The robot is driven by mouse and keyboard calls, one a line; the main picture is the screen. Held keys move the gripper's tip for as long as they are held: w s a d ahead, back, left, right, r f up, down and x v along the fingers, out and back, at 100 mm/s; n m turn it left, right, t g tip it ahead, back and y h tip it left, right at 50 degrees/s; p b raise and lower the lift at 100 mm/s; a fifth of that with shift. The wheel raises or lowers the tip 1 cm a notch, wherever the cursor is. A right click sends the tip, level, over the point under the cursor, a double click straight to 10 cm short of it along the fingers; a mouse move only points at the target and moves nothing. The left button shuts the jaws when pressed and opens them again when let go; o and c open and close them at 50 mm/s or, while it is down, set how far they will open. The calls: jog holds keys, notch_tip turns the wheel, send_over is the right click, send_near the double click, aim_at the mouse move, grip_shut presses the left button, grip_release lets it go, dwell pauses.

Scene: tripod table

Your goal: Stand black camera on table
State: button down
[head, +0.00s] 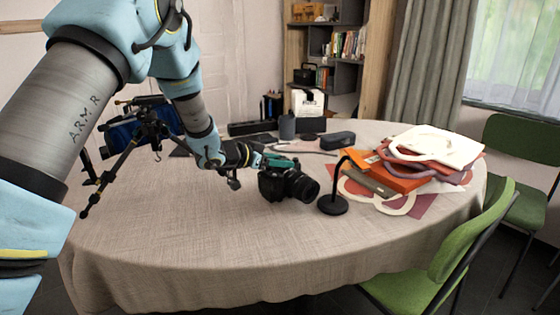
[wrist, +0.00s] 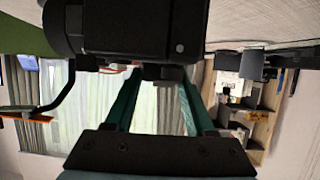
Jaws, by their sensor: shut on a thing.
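The black camera (head: 288,185) is upright near the middle of the table (head: 200,250), its lens facing right and toward me. My gripper (head: 279,162) reaches it from the left and is shut on its upper part with green fingers. In the upside-down wrist view the dark camera body (wrist: 135,28) fills the top middle, at the tips of my gripper (wrist: 160,76). In the head view the camera's underside is at or just above the cloth; I cannot tell whether it touches.
A black stand (head: 333,204) is close right of the camera. A pile of papers and folders (head: 400,180) lies further right. A dark case (head: 338,140) is behind. A tripod (head: 140,135) is at left. The table front is clear. Green chairs (head: 450,250) stand at right.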

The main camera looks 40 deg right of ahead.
jog(key=shift+f, duration=0.15)
dwell(0.4)
jog(key=shift+d, duration=0.1)
jog(key=c, duration=0.5)
grip_release()
jog(key=o, duration=0.3)
jog(key=shift+f, duration=0.1)
jog(key=shift+o, duration=0.2)
jog(key=shift+f, duration=0.2)
jog(key=s+b+v, duration=0.1)
jog(key=v, duration=1)
jog(key=shift+w, duration=0.5)
